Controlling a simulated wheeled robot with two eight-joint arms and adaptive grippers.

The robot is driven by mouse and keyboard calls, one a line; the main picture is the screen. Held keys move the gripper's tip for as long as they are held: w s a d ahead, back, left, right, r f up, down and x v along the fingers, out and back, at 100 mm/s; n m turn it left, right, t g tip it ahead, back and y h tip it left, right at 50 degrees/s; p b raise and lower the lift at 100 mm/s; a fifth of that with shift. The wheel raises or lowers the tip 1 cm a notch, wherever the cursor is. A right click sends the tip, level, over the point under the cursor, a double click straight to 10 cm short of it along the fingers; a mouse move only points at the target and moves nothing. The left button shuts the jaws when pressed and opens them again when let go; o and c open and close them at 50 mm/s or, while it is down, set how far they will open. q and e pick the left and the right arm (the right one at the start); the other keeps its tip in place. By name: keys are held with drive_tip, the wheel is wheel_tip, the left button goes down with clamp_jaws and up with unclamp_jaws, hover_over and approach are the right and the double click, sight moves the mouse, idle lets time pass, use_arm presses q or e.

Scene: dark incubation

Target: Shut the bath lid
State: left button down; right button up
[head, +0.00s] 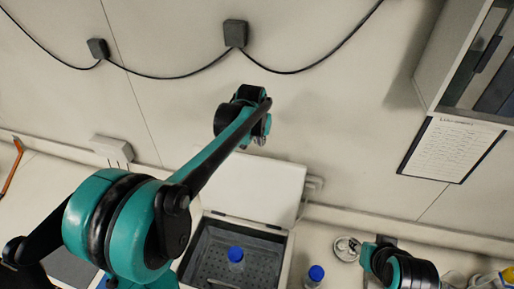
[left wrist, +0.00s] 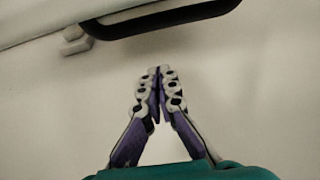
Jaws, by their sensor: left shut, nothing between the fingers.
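The bath (head: 268,262) is an open grey basin with a perforated floor, at the lower middle of the head view. Its white lid (head: 268,190) stands raised at the back of the bath, near the wall. My left gripper (head: 260,141) is above the lid's top edge in the head view; any contact is not visible. In the left wrist view its fingers (left wrist: 160,75) meet at the tips with nothing between them.
A blue-capped bottle (head: 236,255) stands in the bath and another (head: 316,273) on the counter to its right. A round pale dish (head: 347,248) lies near my right arm. A wall cabinet (head: 455,60) overhangs at the upper right. Cables run along the wall.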

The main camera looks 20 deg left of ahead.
use_arm(q)
drive_tip(key=s+p, duration=0.1)
drive_tip(key=s, duration=0.3)
drive_tip(key=shift+s+f, duration=0.1)
idle(0.3)
